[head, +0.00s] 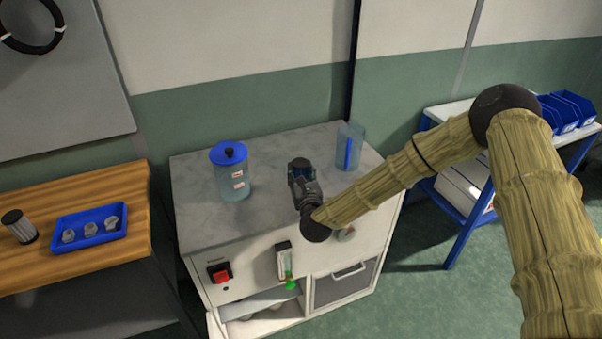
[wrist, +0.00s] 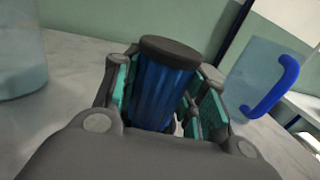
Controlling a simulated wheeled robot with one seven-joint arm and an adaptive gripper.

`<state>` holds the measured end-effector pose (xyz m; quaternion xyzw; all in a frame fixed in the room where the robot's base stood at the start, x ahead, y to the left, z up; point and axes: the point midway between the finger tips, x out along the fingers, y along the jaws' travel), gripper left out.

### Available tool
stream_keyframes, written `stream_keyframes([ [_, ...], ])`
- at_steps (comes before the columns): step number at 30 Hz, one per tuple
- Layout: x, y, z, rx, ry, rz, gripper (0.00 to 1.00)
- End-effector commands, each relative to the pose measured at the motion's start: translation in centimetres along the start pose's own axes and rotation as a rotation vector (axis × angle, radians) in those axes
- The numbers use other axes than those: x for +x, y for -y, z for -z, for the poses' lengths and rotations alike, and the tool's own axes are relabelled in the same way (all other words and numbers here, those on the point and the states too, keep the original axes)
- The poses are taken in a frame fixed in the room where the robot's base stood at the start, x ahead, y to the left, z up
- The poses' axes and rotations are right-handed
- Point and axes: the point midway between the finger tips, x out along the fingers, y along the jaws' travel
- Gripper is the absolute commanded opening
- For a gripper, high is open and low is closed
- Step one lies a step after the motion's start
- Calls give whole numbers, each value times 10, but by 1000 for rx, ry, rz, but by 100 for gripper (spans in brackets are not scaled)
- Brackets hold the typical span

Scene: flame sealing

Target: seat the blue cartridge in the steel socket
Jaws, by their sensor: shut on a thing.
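My gripper (head: 301,172) is over the grey top of the cabinet, between a lidded canister and a clear jug. In the wrist view my gripper (wrist: 166,92) is shut on the blue cartridge (wrist: 158,95), with teal pads on either side of it. The cartridge is ribbed, has a dark grey round cap, and stands roughly along the fingers with a slight tilt. Its lower end is hidden by my gripper. In the head view the cartridge is too small and dark to make out. I cannot make out the steel socket in either view.
A clear canister with a blue lid (head: 231,174) stands left on the cabinet top (head: 215,213). A clear jug with a blue handle (head: 349,147) stands at the right back. A wooden bench (head: 75,265) at left holds a blue tray (head: 65,243) and a dark-capped filter (head: 19,228).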

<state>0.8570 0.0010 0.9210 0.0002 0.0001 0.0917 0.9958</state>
Motion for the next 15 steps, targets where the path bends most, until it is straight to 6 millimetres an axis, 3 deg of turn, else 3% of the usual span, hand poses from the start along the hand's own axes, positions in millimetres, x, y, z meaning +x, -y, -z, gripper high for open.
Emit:
stream_keyframes([
  [15, 0, 0, 6, 0, 0, 0, 17],
])
